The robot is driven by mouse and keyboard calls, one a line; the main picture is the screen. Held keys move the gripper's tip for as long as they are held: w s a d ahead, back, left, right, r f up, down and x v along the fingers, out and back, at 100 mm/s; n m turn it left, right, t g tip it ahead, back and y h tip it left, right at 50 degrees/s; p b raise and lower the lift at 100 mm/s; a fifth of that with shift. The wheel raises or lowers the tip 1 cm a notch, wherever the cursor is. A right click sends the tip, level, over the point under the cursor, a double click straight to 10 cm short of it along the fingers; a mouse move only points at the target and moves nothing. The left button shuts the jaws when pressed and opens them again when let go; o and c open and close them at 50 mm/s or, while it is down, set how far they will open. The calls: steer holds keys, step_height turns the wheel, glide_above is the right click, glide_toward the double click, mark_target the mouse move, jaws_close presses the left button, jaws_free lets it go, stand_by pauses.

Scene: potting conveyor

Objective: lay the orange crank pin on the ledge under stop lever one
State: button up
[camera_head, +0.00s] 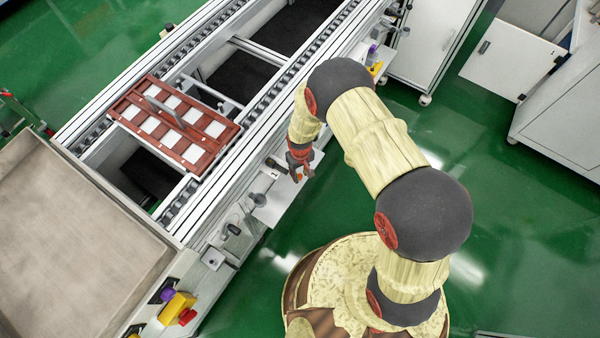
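My gripper (297,172) hangs over a pale ledge (272,212) on the near side of the conveyor. A small orange-red piece (308,172) shows at its fingertips; it may be the orange crank pin, but it is too small to tell it from the gripper's own red parts. Whether the fingers are closed on it is not clear. A dark lever-like part (257,199) stands at the ledge's left part, and another dark part (276,164) is just left of the gripper. I cannot tell which is stop lever one.
A red-brown tray (168,88) with white squares lies across the conveyor (262,95). A yellow box with a red button (180,309) is at the lower left. A purple-topped piece (373,50) stands on a farther ledge.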

steer(key=shift+o, duration=0.6)
steer(key=shift+r, duration=0.1)
steer(key=shift+w+r, duration=0.1)
steer(key=shift+r, duration=0.3)
step_height(320, 180, up, 12)
steer(key=p, duration=0.4)
steer(key=shift+f, duration=0.25)
step_height(320, 180, up, 16)
steer(key=m+t, duration=0.1)
glide_above(300, 175)
steer(key=w+d, duration=0.3)
steer(key=s+d+r+m+t, duration=0.1)
steer(key=s+d+r, duration=0.1)
steer(key=r, duration=0.6)
steer(key=s+d+r+t, duration=0.1)
steer(key=d+r, duration=0.1)
steer(key=r, duration=0.6)
steer(key=s+d+r+m+t, duration=0.1)
steer(key=s+d+r, duration=0.2)
steer(key=s+r, duration=0.4)
steer(key=s+d+r+m+t, duration=0.1)
steer(key=s+d+r, duration=0.3)
steer(key=s+r, duration=0.4)
steer(key=s, duration=0.4)
steer(key=shift+d+m+t, duration=0.2)
steer(key=shift+m+t, duration=0.1)
